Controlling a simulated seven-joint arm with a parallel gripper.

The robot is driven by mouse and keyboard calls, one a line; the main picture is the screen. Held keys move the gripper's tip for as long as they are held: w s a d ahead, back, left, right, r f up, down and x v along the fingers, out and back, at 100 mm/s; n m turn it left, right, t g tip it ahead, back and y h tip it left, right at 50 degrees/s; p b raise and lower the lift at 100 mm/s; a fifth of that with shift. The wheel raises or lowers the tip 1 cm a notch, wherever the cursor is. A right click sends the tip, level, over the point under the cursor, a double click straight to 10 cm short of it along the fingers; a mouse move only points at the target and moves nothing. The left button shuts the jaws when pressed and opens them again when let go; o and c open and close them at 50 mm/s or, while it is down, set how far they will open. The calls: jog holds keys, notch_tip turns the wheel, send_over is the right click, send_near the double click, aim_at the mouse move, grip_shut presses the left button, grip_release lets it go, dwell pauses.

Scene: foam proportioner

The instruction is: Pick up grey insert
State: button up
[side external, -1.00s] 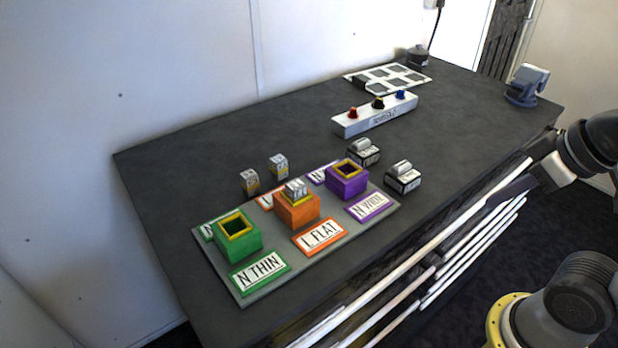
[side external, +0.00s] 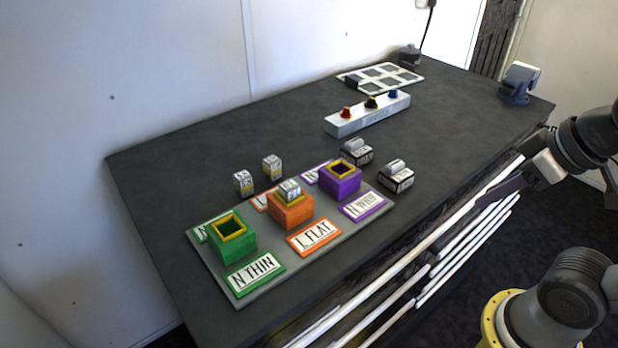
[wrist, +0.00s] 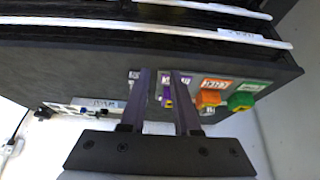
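Several grey inserts with printed labels are in the side external view; I cannot tell which one the task means. Two small grey inserts (side external: 243,183) (side external: 272,167) stand behind the board. One grey insert (side external: 289,191) sits in the orange block's opening. Two larger grey-and-black inserts (side external: 356,152) (side external: 396,177) stand by the purple block. My gripper (side external: 497,196) is off the table's front right side, well away from them all. In the wrist view its two dark fingers (wrist: 161,75) are apart with nothing held between them. The fingers partly hide the purple area there.
A grey board (side external: 272,285) carries the green (side external: 232,243), orange (side external: 291,214) and purple (side external: 341,184) blocks with label plates. A white box with coloured knobs (side external: 366,117), a white panel (side external: 408,75) and a vise (side external: 520,83) are farther back. White rails (side external: 420,235) line the table front.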

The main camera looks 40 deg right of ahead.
jog(key=shift+o, duration=0.7)
